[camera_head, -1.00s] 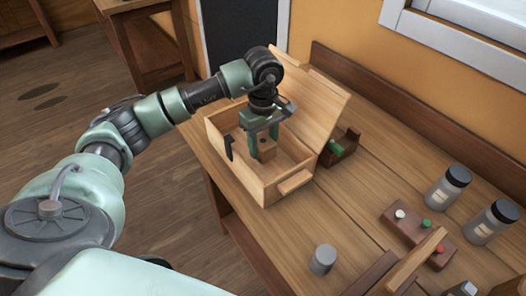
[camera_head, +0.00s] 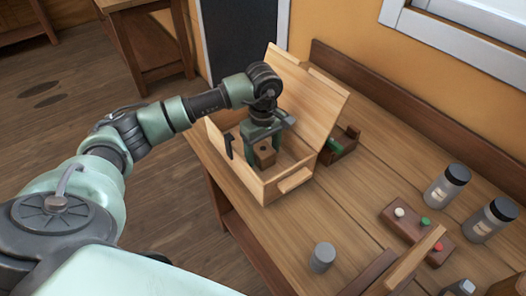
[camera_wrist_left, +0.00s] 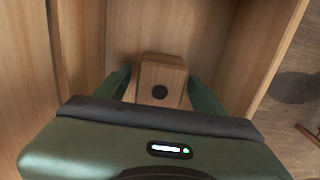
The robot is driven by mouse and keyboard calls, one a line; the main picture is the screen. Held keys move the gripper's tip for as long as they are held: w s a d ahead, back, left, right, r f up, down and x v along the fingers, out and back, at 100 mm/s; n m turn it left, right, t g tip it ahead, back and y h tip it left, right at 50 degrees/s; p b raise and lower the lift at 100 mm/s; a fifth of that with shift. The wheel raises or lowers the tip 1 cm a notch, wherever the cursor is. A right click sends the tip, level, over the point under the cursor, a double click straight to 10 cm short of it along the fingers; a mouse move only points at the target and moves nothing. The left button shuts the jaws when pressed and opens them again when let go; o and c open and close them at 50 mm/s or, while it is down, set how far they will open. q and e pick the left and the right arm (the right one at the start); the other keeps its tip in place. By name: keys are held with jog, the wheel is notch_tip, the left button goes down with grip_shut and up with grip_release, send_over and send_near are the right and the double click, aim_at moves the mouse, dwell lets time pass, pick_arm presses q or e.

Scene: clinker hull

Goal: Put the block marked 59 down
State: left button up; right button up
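The wooden block (camera_head: 265,155) is inside the open wooden box (camera_head: 268,188), low down, and appears to stand on its floor. A dark round spot shows on the block (camera_wrist_left: 160,76) in the left wrist view; no number can be read. My left gripper (camera_head: 262,147) points down into the box. In the left wrist view its two fingers (camera_wrist_left: 160,84) are on either side of the block, with narrow gaps beside it, so it looks open around the block. My right gripper is not in view.
The box's raised lid (camera_head: 308,95) leans up behind my gripper. A dark bracket (camera_head: 229,147) is at the box's left wall. A small brown tray (camera_head: 340,147), a grey cylinder (camera_head: 322,257), jars (camera_head: 447,186) and a peg board (camera_head: 405,222) stand on the bench. Bench in front of the tray is clear.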

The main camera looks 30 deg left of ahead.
pick_arm(q)
jog(key=shift+r, duration=0.55)
notch_tip(320, 180, up, 11)
jog(key=b, duration=0.2)
dwell(0.7)
